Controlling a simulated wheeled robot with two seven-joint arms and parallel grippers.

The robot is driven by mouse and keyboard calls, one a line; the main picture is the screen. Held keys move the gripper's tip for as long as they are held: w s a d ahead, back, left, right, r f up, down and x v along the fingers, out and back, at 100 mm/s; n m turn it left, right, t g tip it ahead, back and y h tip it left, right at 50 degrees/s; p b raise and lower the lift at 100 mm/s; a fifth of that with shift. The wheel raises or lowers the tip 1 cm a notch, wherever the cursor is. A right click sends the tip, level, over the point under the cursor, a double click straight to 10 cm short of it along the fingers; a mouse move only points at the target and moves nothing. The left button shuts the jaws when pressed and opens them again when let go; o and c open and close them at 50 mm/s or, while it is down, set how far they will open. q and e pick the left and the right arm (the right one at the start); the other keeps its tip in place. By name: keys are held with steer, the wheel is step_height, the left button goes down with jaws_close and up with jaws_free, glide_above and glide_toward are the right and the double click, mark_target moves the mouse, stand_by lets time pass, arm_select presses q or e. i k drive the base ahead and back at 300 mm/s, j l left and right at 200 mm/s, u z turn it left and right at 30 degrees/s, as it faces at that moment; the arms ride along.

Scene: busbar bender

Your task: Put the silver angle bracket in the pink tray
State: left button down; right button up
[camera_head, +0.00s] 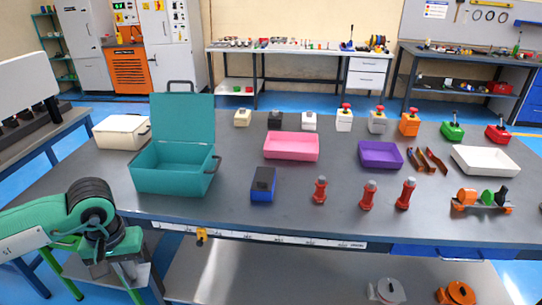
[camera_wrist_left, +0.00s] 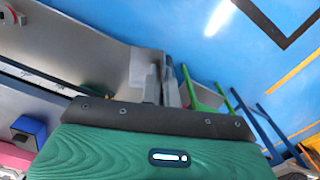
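The pink tray (camera_head: 291,147) is on the table behind its middle, and looks empty. My left gripper (camera_head: 124,270) hangs low at the left, in front of the table's near edge and far from the tray. In the left wrist view the fingers (camera_wrist_left: 165,88) are close together at a pale flat metal piece, which looks like the silver angle bracket (camera_wrist_left: 143,65). In the head view the bracket (camera_head: 142,274) shows as a light plate beside the fingertips. Its full shape is partly hidden. My right gripper is out of view.
An open teal toolbox (camera_head: 172,179) stands at the table's left, between my left gripper and the tray. A blue-black block (camera_head: 263,187) and several red posts (camera_head: 368,195) stand in front of the tray. A purple tray (camera_head: 380,155) and copper brackets (camera_head: 432,162) are right of it.

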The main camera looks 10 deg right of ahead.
mark_target(292, 146)
steer(key=z, duration=1.2)
steer(key=i+j+z, duration=0.15)
steer(key=i, duration=0.3)
steer(key=i+j+z, duration=0.1)
steer(key=i, duration=0.35)
steer(key=i+j+z, duration=0.15)
steer(key=i, duration=0.25)
